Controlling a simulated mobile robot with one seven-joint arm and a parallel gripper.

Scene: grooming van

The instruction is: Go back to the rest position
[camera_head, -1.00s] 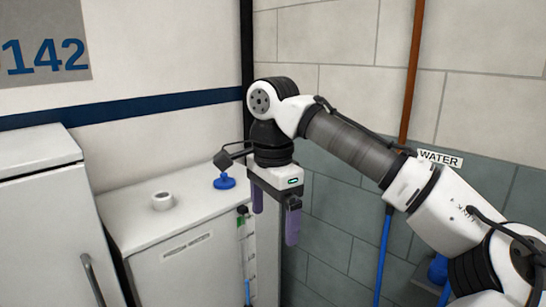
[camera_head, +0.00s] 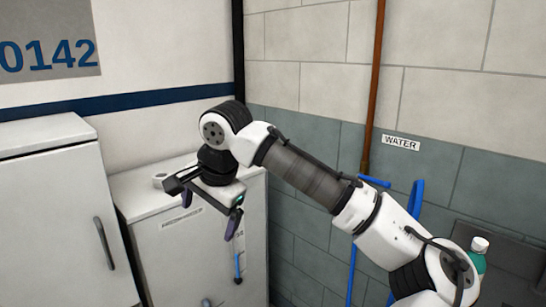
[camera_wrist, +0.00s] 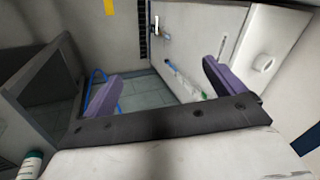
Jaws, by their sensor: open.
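My gripper (camera_head: 210,212) is open and empty. It hangs in front of the white low cabinet (camera_head: 190,253), near its top front edge, with its two purple fingers apart. In the wrist view the fingers (camera_wrist: 158,86) stand apart with nothing between them but the floor and cabinet front behind. The arm reaches in from the lower right, bent at the wrist.
A white ring-shaped roll (camera_head: 160,179) lies on the cabinet top, partly hidden by my gripper. A tall white cabinet (camera_head: 50,220) stands left. A brown pipe (camera_head: 375,90), blue hose (camera_head: 352,265) and teal bottle (camera_head: 478,262) are at the right.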

